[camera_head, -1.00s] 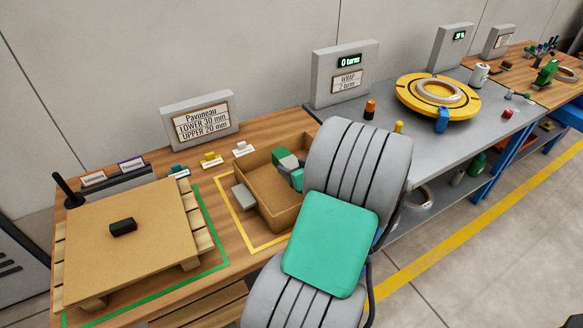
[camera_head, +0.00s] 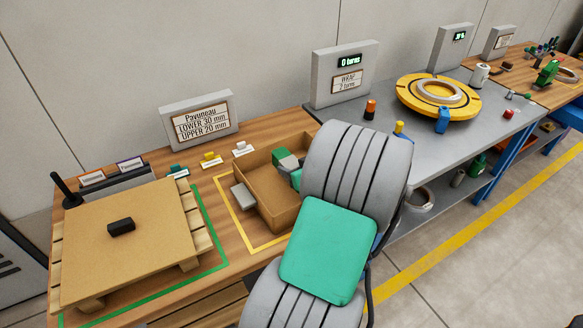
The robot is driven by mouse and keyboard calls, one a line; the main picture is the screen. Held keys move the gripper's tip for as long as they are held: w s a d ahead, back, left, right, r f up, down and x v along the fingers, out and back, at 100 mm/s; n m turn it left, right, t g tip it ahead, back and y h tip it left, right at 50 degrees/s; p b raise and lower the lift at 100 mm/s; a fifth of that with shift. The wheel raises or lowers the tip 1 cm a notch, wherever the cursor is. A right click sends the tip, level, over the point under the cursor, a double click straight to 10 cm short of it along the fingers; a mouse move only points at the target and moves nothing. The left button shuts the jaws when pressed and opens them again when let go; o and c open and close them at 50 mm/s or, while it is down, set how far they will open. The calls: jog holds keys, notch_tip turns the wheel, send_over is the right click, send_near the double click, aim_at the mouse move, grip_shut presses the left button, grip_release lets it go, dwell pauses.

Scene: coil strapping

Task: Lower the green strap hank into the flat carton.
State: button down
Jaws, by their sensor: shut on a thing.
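The flat carton (camera_head: 257,203) stands open on the wooden bench, inside a yellow outline. My grey arm comes from the front and hides the carton's right end. My gripper (camera_head: 288,166), partly visible as dark grey and green parts, is down inside the carton's right half. A green piece beside it (camera_head: 296,179), which looks like the green strap hank, is within the carton's walls. My arm covers most of it, so I cannot tell whether it touches the floor of the carton. The fingertips are hidden.
A grey block (camera_head: 243,196) sits at the carton's left wall. A pallet with a brown sheet (camera_head: 150,235) and a black block (camera_head: 121,227) lies to the left. Small teal, yellow and white labelled pieces stand behind. A yellow turntable (camera_head: 410,98) is on the grey bench.

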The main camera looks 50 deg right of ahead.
jog(key=shift+f, duration=0.25)
jog(key=c, duration=0.6)
grip_release()
jog(key=shift+c, duration=0.2)
jog(key=v, duration=0.8)
jog(key=w+a+r+n+g+y+p, duration=0.2)
jog(key=w+a, duration=0.1)
jog(key=a, duration=0.6)
jog(key=w+a+r+n+g+y+p, duration=0.1)
jog(key=w+a+g+y+p, duration=0.2)
jog(key=a, duration=0.6)
jog(key=s+a+r+g+h+p, duration=0.1)
jog(key=s+a+r+g, duration=0.1)
jog(key=a, duration=0.6)
jog(key=s+a+r+g+h+p, duration=0.1)
jog(key=s+a+r, duration=0.3)
jog(key=a, duration=0.4)
jog(key=shift+s+r+g, duration=0.3)
jog(key=shift+r+g, duration=0.1)
jog(key=shift+r, duration=0.4)
